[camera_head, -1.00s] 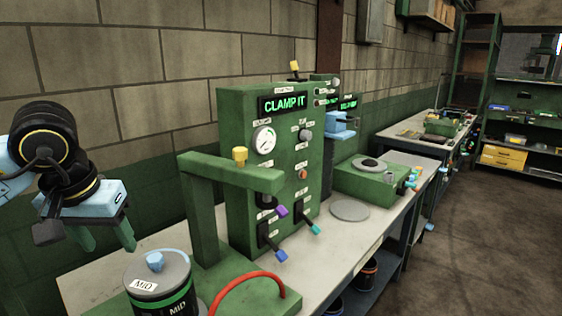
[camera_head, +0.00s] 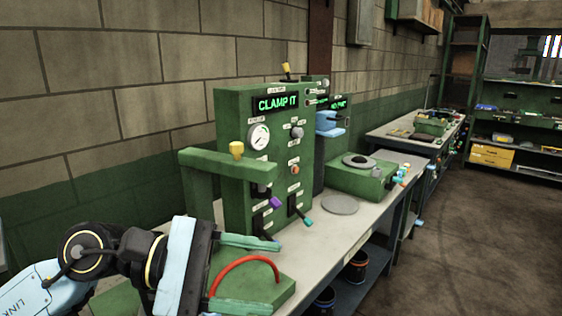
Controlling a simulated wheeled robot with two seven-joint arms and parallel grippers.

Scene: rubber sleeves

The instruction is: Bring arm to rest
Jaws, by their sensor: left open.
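My left arm comes in from the lower left. Its left gripper (camera_head: 276,275) is open, with green fingers pointing right, one above the other. In the picture the fingers lie over the green base (camera_head: 280,284) of the press stand, and the curved red handle (camera_head: 236,264) shows between them. The fingers do not close on it; I cannot tell the exact depth between them. The green machine panel (camera_head: 235,165) reading "CLAMP IT" stands behind. My right gripper is not in view.
The green press arm (camera_head: 215,162) with its yellow knob (camera_head: 236,149) overhangs the bench near my left arm. A grey disc (camera_head: 341,205) lies flat on the bench (camera_head: 330,235). A green unit (camera_head: 358,178) stands further back. Dark cans sit on the shelf below. The floor (camera_head: 470,240) at right is clear.

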